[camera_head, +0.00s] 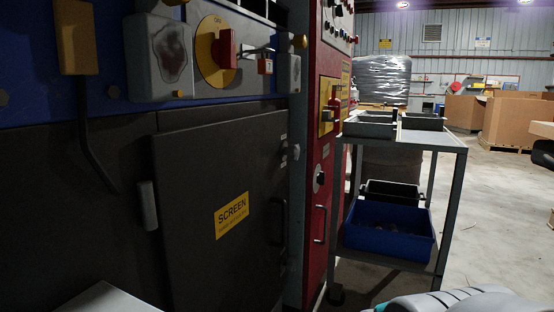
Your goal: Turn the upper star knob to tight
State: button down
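A dark door with a yellow SCREEN label (232,215) fills the middle of the machine front and looks closed. Small light-coloured fittings (290,152) sit at the upper right edge of this door. They may include the upper star knob, but they are too small and dark to make out its shape or how tight it is. Another small fitting (283,270) shows lower on the same edge. My gripper is not in view. Pale parts at the bottom edge appear to be my own body or arm.
A yellow disc with a red switch (226,50) and a padlock (265,65) is above the door. A door handle (281,222) stands out. A red cabinet (320,215) adjoins on the right. A cart (432,138) carries bins, including a blue one (388,245). Floor is open further right.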

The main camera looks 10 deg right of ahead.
aim_at(291, 151)
jog(key=i+l+u, duration=0.25)
jog(key=l, duration=0.3)
jog(key=i+l+u, duration=0.3)
jog(key=l, duration=0.25)
jog(key=i+l+u, duration=0.1)
jog(key=l+u, duration=0.15)
jog(key=l, duration=0.35)
jog(key=i+l+u, duration=0.1)
jog(key=l+u, duration=0.15)
jog(key=l, duration=0.4)
jog(key=l+u, duration=0.3)
jog(key=l, duration=0.35)
